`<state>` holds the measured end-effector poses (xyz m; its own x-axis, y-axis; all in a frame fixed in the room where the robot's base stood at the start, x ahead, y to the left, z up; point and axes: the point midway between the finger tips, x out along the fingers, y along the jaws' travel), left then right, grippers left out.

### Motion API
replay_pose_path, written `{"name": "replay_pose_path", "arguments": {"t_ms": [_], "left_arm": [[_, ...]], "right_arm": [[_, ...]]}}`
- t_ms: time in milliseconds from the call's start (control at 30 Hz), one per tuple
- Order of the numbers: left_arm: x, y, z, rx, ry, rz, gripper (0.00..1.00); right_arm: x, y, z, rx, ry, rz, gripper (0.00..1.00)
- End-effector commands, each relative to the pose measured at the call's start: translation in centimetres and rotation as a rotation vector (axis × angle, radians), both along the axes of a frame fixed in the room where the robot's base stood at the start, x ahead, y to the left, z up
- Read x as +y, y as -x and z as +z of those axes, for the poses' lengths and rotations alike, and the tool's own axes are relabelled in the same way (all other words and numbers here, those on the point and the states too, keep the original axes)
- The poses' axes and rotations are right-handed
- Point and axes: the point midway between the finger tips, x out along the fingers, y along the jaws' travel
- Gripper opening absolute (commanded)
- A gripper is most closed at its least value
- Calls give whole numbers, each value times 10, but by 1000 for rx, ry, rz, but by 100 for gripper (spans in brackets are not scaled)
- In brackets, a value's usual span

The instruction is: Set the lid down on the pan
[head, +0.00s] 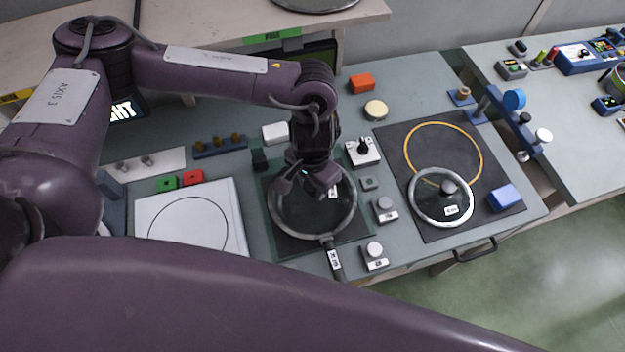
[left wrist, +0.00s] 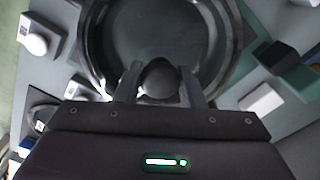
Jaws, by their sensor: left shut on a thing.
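My left gripper (head: 322,190) is over the dark pan (head: 334,260), whose labelled handle points toward the front. In the left wrist view the gripper (left wrist: 160,76) is shut on the round dark knob (left wrist: 160,84) of a glass lid (left wrist: 158,35). The lid is above or on the pan, and its rim looks nearly in line with the pan's rim; I cannot tell whether they touch. The gripper hides part of the lid in the head view. Another glass lid (head: 432,208) with a dark knob lies on the dark mat (head: 440,232) at the right. My right gripper is not in view.
A yellow ring (head: 480,152) marks the mat, with a blue block (head: 504,198) beside the lid. Knobbed boxes (head: 384,208) stand close right of the pan. A white plate (head: 160,222) lies left. A second bench (head: 585,130) stands at the far right.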

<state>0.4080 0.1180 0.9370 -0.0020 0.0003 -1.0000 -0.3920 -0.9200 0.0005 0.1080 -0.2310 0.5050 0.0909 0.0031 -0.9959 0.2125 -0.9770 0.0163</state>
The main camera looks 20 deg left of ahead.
Motion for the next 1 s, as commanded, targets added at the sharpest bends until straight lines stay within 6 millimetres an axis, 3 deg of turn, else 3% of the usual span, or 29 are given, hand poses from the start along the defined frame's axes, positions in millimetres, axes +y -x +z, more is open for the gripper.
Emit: {"name": "replay_pose_path", "arguments": {"t_ms": [400,433,600,1000], "left_arm": [[0,-1,0,-2,1,-1,0],[0,-1,0,-2,1,-1,37],[0,-1,0,-2,1,-1,59],[0,-1,8,-2,1,-1,61]], "right_arm": [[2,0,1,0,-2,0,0],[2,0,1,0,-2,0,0],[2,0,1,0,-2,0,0],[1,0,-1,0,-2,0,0]]}}
